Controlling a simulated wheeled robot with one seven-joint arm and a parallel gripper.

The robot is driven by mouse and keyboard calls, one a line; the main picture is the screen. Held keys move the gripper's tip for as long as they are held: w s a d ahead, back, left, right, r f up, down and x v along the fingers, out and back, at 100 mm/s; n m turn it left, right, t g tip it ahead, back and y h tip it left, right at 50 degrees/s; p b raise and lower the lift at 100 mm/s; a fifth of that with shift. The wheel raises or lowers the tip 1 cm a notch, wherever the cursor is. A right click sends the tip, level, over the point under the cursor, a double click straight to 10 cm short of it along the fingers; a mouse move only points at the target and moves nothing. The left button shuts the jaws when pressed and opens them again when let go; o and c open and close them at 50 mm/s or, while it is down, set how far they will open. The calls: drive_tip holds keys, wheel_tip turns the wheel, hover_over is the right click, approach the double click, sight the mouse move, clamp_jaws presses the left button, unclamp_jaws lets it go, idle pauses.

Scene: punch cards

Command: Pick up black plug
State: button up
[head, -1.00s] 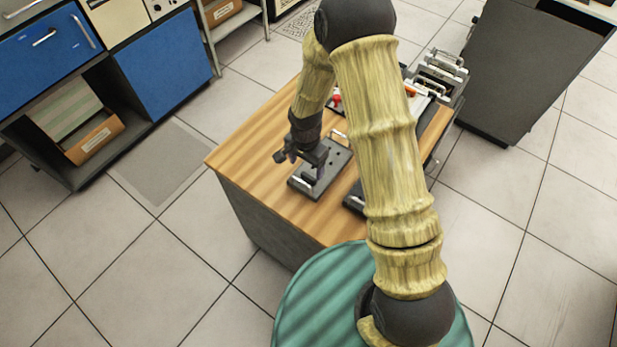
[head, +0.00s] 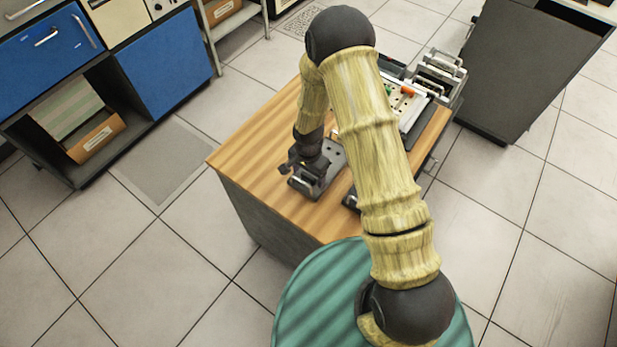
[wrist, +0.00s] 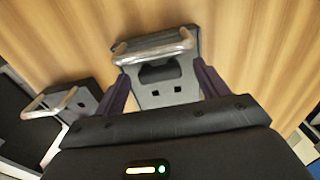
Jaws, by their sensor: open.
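I cannot make out a black plug for certain. A dark shape (wrist: 160,73) lies between my fingers in the wrist view, on a grey metal plate (wrist: 168,95) with small square holes; I cannot tell whether it is a plug or a recess. My gripper (wrist: 163,78) is open, with one dark finger on each side of the plate. In the head view my gripper (head: 305,172) is low over the near end of the same plate (head: 334,151), which lies on the wooden table top (head: 250,140). Contact cannot be seen.
A metal handle (wrist: 155,46) crosses the plate's far end. A second dark block with a handle (wrist: 50,103) stands to the left. My arm partly hides a pegboard (head: 415,105) with an orange piece (head: 407,90) and a green piece. Bare wood lies left of the plate.

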drive_tip(key=c, duration=0.9)
drive_tip(key=shift+r, duration=0.1)
drive_tip(key=shift+c, duration=0.2)
wheel_tip(320, 180, up, 10)
drive_tip(key=b, duration=0.2)
idle(0.3)
wheel_tip(320, 180, up, 5)
drive_tip(key=p, duration=0.4)
hover_over(308, 176)
idle(0.6)
drive_tip(key=shift+w+d, duration=0.1)
